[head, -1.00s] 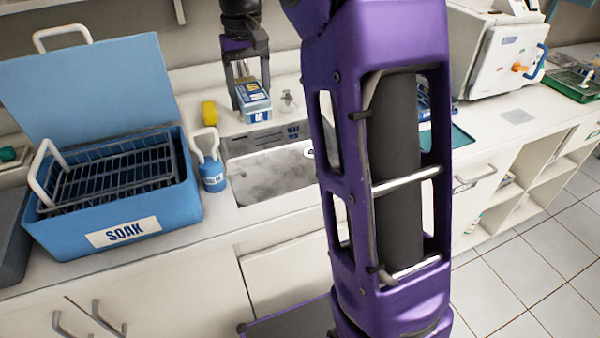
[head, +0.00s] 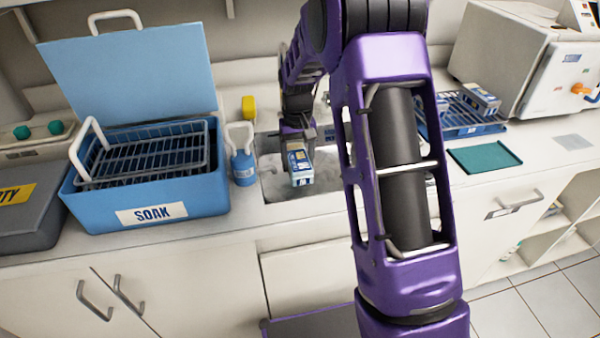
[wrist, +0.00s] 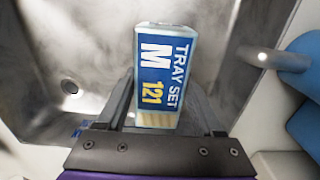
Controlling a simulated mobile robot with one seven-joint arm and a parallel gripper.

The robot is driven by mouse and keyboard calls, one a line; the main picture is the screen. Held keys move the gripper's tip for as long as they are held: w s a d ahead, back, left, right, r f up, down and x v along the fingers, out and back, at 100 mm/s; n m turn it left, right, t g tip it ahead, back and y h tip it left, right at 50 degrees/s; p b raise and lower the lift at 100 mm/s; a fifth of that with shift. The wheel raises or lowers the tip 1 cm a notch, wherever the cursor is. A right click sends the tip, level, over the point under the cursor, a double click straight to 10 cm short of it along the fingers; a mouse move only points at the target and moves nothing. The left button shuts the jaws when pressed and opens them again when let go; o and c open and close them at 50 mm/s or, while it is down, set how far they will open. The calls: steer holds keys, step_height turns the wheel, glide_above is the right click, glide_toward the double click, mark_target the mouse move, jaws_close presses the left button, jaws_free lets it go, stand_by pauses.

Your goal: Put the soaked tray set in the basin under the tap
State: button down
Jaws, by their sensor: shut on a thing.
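The tray set (head: 300,166) is a small blue and white box. In the wrist view its label reads "TRAY SET M 121" (wrist: 165,75). My gripper (head: 298,140) is shut on it, with one finger on each side in the wrist view (wrist: 168,112). The box is over the metal basin (head: 330,184), whose grey floor and drain show in the wrist view (wrist: 70,87). I cannot tell whether the box touches the basin floor. A metal spout, likely the tap (wrist: 265,57), shows right of the box in the wrist view. My arm hides the basin's right part in the head view.
The blue SOAK tub (head: 150,213) with a wire basket and raised lid stands left of the basin. A yellow block (head: 248,107) lies behind. At right are a blue rack (head: 465,120) with boxes and a teal mat (head: 485,156).

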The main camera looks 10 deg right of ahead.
mark_target(297, 157)
steer(key=shift+f, duration=1.8)
steer(key=shift+f, duration=0.1)
steer(key=shift+f+b, duration=0.15)
steer(key=shift+b, duration=0.2)
steer(key=shift+c, duration=0.2)
jaws_free()
step_height(297, 157, up, 12)
steer(key=shift+r+p, duration=0.25)
steer(key=shift+p, duration=0.75)
steer(key=shift+r, duration=0.1)
